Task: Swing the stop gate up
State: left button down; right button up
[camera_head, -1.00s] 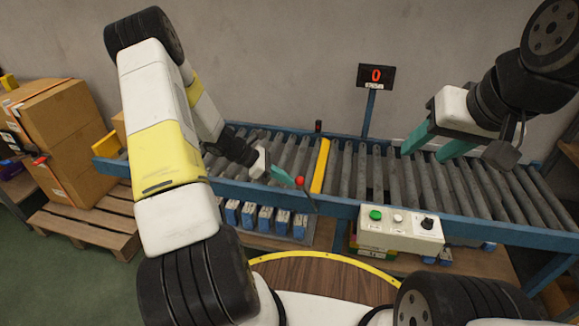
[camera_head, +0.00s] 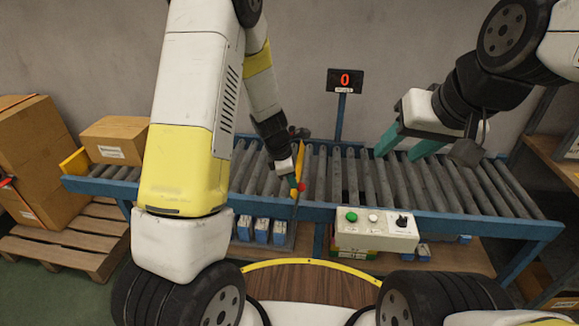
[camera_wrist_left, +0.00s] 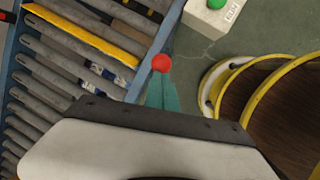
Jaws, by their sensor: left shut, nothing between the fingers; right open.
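The stop gate is a yellow bar (camera_head: 298,165) among the conveyor rollers; it also shows in the left wrist view (camera_wrist_left: 85,35). It runs along the rollers, and my left gripper partly covers it in the head view. I cannot tell how far it is tilted. A red lever knob (camera_head: 301,187) is at the conveyor's front edge. My left gripper (camera_head: 292,182) is shut and empty beside it. In the left wrist view the red knob (camera_wrist_left: 160,63) is right at its teal fingertips (camera_wrist_left: 160,90); contact is unclear. My right gripper (camera_head: 397,153) is open above the rollers.
A control box (camera_head: 375,229) with green and white buttons and a black dial is on the conveyor's front. A display (camera_head: 345,81) reading 0 stands behind. A carton (camera_head: 115,140) is at the left end, with more boxes (camera_head: 30,150) beyond. The right-hand rollers are clear.

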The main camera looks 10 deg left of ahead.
pick_arm(q)
jog(key=d, duration=0.2)
jog(key=shift+d+f+y, duration=0.1)
jog(key=shift+d+y, duration=0.2)
jog(key=shift+d, duration=0.1)
jog(key=d+f, duration=0.2)
jog(key=d, duration=0.4)
jog(key=shift+s+d+f, duration=0.2)
jog(key=shift+d, duration=0.15)
jog(key=shift+s+d, duration=0.1)
